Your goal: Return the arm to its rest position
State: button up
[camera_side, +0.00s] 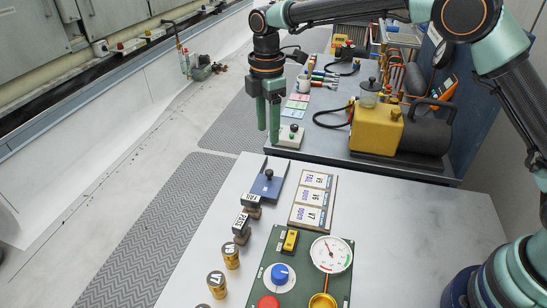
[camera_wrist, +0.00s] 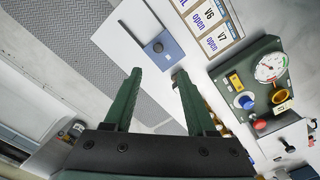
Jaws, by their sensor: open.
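My gripper (camera_side: 268,132) hangs pointing down from my raised arm in the side view, near the far left edge of the grey table (camera_side: 420,225). Its two green fingers are apart with nothing between them. In the wrist view the open fingers (camera_wrist: 158,75) stand above the table edge and floor. A blue plate with a dark knob (camera_side: 268,186) lies below and nearer than the gripper; in the wrist view it shows just beyond the fingertips (camera_wrist: 166,52). The gripper touches nothing that I can see.
Two dark stamps (camera_side: 241,228) and several brass cylinders (camera_side: 231,256) stand along the table's left edge. A label board (camera_side: 311,198) and a green gauge panel (camera_side: 305,262) lie to the right. A yellow pump (camera_side: 376,128) stands on the far bench.

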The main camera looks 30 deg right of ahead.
jog(key=s+d+r+m+t, duration=0.3)
jog(key=s+d+r+m, duration=0.5)
jog(key=d+r, duration=0.25)
jog(key=s+d+m+t, duration=0.1)
jog(key=s+d+m, duration=0.2)
jog(key=s+m, duration=0.2)
jog(key=s+d+f+m+t, duration=0.1)
jog(key=s+d+m, duration=0.3)
jog(key=s, duration=0.4)
jog(key=shift+s+d+m+t, duration=0.15)
jog(key=shift+s+m+t, duration=0.15)
jog(key=shift+m, duration=0.2)
